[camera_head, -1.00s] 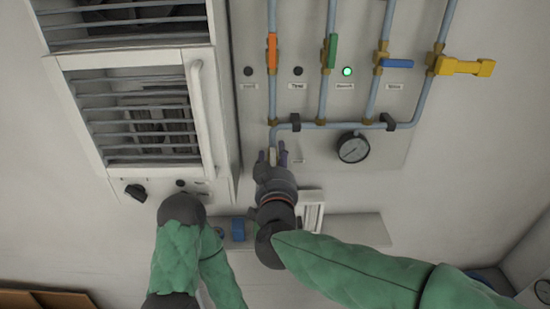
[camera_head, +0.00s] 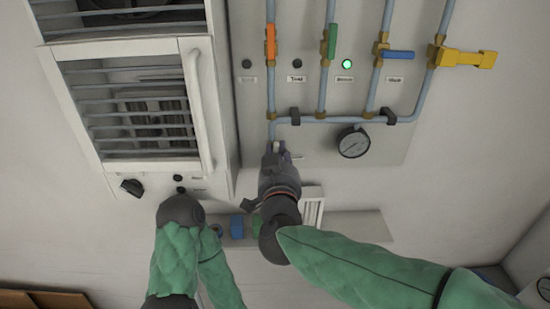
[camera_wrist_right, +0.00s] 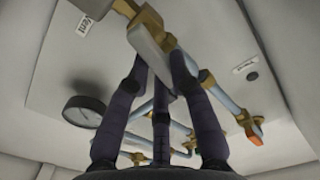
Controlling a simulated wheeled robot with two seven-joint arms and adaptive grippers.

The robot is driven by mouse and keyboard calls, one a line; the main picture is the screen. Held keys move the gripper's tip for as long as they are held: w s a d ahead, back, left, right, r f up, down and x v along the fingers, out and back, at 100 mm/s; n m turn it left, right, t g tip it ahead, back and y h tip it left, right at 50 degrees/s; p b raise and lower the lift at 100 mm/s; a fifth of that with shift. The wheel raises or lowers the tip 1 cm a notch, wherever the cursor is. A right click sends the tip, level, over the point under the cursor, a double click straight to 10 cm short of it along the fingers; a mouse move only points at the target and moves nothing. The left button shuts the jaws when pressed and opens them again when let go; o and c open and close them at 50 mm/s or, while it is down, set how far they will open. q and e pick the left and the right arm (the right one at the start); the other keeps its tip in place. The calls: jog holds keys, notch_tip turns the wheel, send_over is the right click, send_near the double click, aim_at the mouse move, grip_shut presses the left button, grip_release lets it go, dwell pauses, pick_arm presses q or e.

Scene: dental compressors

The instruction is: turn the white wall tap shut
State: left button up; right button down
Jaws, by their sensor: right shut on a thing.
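The white wall tap (camera_head: 275,147) is at the lower end of the leftmost blue pipe on the wall panel. Its pale lever (camera_wrist_right: 147,47) shows large in the right wrist view, beside a brass fitting (camera_wrist_right: 168,40), and looks roughly in line with the pipe. My right gripper (camera_head: 277,151) has come up from below and is shut on this lever. Its dark purple fingers (camera_wrist_right: 160,66) close on the lever and hide part of it. My left arm shows at the lower left of the head view, but its gripper is not visible.
Orange (camera_head: 270,41), green (camera_head: 332,41), blue (camera_head: 398,55) and yellow (camera_head: 464,58) tap handles sit higher on the panel. A gauge (camera_head: 353,142) is right of my right gripper. A white slatted cabinet (camera_head: 201,110) stands left. A ledge (camera_head: 355,228) runs below.

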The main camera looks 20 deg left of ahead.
jog(key=shift+w+d+f+m+b, duration=0.1)
jog(key=shift+d+f+m+b, duration=0.4)
jog(key=shift+m+b, duration=1.8)
jog(key=shift+w+d+f+m+b, duration=0.15)
jog(key=shift+f+m+b, duration=0.6)
jog(key=shift+m+b, duration=1.6)
jog(key=shift+w+d+f+m+b, duration=0.1)
jog(key=shift+d+f+m+b, duration=0.4)
jog(key=shift+m+b, duration=1.8)
jog(key=shift+a+f+m+p, duration=0.1)
jog(key=shift+a+m+p, duration=0.05)
jog(key=shift+m+p, duration=0.65)
jog(key=c, duration=1.1)
grip_release()
jog(key=shift+s, duration=0.1)
jog(key=v, duration=1.2)
